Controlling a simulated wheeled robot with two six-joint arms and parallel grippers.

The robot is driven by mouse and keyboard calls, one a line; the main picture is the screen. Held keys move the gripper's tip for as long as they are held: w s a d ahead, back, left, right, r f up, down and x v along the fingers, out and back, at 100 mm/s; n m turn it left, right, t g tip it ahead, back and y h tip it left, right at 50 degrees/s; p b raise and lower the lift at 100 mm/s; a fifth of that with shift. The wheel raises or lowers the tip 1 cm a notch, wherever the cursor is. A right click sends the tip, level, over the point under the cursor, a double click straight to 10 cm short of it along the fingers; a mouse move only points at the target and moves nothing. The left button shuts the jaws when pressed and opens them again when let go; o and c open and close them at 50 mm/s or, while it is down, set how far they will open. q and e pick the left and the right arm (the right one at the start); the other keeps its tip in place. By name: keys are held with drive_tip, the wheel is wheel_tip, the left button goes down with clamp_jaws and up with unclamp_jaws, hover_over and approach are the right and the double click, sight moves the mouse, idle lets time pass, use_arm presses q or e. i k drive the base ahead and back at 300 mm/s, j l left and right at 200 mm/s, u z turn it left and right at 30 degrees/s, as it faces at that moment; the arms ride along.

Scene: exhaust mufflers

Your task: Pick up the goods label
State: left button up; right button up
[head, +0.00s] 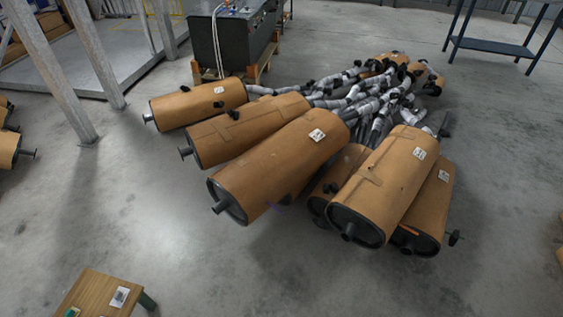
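Several goods labels show in the head view, and I cannot tell which one the task means. A white label with dark print (120,296) lies on a small wooden-topped surface (94,291) at the bottom left. Other white labels are on the brown wrapped mufflers: one on the large middle muffler (317,135), one on the front right muffler (420,153), one on the far right muffler (444,175) and one on the back left muffler (219,90). Neither of my grippers is in view.
The brown mufflers with grey wrapped pipes (365,95) lie on the concrete floor (150,215). A dark machine on a wooden pallet (262,66) stands behind. A metal-legged table (494,46) is at the back right. Grey posts (60,75) stand at left.

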sight(118, 297)
drive_tip(key=u, duration=1.8)
